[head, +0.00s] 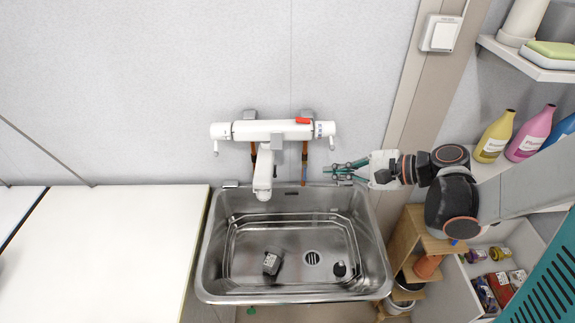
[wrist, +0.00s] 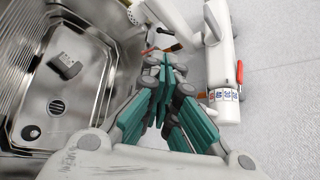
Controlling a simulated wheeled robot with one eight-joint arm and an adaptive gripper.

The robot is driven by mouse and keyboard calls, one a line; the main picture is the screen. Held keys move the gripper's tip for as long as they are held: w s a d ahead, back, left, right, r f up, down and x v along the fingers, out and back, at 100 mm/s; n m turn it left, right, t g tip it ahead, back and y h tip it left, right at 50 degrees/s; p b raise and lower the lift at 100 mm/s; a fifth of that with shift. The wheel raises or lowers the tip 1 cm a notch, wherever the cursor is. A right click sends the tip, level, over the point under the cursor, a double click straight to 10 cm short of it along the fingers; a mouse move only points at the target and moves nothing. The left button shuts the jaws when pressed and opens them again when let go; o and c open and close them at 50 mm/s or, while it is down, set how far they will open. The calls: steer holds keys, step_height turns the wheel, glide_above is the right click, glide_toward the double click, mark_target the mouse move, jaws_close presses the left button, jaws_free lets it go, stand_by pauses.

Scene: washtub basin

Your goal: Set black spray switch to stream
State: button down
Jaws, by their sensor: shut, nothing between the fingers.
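The white wall faucet (head: 265,129) hangs above the sink, with its spout (head: 264,172) reaching out over the back rim. The faucet body also shows in the wrist view (wrist: 224,70), beyond my fingers. My gripper (head: 332,170) is to the right of the spout, near the sink's back right rim, apart from the faucet. In the wrist view its green fingers (wrist: 164,68) come together at the tips, shut and empty.
The steel sink (head: 213,262) holds a dark block (head: 271,263) and a small black round object (head: 339,268) beside the drain (head: 312,258). A white counter (head: 95,255) lies left. A wooden shelf (head: 410,240) and bottles (head: 494,137) stand right.

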stand_by(0.4)
steer(key=b, duration=0.3)
glide_toward(275, 171)
steer(key=w+a+f, duration=0.3)
steer(key=a+f, duration=0.1)
steer(key=shift+a+f, duration=0.15)
steer(key=shift+f, duration=0.05)
steer(key=shift+w+f+b, duration=0.15)
steer(key=shift+w+b, duration=0.1)
steer(key=shift+b, duration=0.25)
